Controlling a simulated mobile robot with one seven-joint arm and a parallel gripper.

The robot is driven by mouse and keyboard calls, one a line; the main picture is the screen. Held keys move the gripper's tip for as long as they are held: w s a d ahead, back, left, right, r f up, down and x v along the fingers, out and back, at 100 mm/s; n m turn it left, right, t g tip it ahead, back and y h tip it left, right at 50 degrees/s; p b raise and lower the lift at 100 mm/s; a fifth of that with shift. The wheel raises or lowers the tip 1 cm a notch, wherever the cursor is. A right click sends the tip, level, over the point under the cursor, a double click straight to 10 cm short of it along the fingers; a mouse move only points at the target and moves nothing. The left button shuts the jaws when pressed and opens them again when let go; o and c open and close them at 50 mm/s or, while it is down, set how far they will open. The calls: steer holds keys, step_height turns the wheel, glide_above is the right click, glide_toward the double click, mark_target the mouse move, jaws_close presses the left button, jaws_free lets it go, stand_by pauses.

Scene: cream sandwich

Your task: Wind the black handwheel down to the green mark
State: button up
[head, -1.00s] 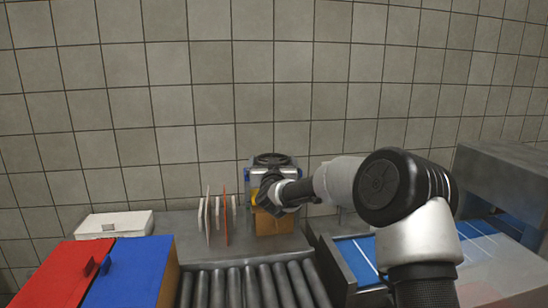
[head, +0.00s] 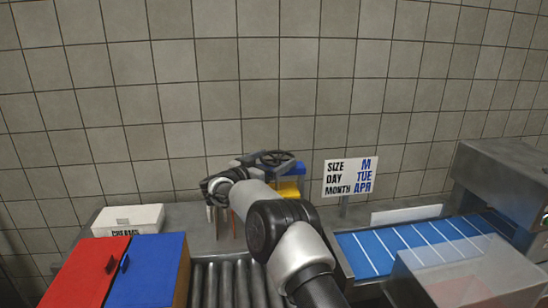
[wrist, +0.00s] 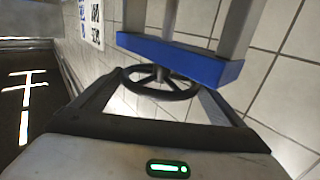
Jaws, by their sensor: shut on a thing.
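The black handwheel (head: 274,157) lies flat on top of a small machine with blue and yellow parts (head: 288,186) against the tiled wall. My gripper (head: 252,161) reaches it from the left, with my arm in front of part of the machine. In the wrist view the handwheel (wrist: 160,92) shows between my two dark fingers, close under a blue crossbar (wrist: 180,58). My gripper (wrist: 161,84) is shut on the wheel; the exact contact is hard to see. I cannot see a green mark on the machine.
A sign (head: 348,177) reading size M, day TUE, month APR stands right of the machine. A blue belt (head: 410,245) runs at right, beside a clear cover. Rollers (head: 235,285) lie in front. Red (head: 85,270) and blue (head: 140,268) lids and a white box (head: 128,219) are at left.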

steer(key=shift+h, duration=0.3)
stand_by(0.4)
steer(key=o, duration=0.7)
steer(key=shift+o, duration=0.2)
steer(key=v, duration=1.7)
steer(key=shift+r, duration=0.25)
steer(key=shift+a, duration=0.15)
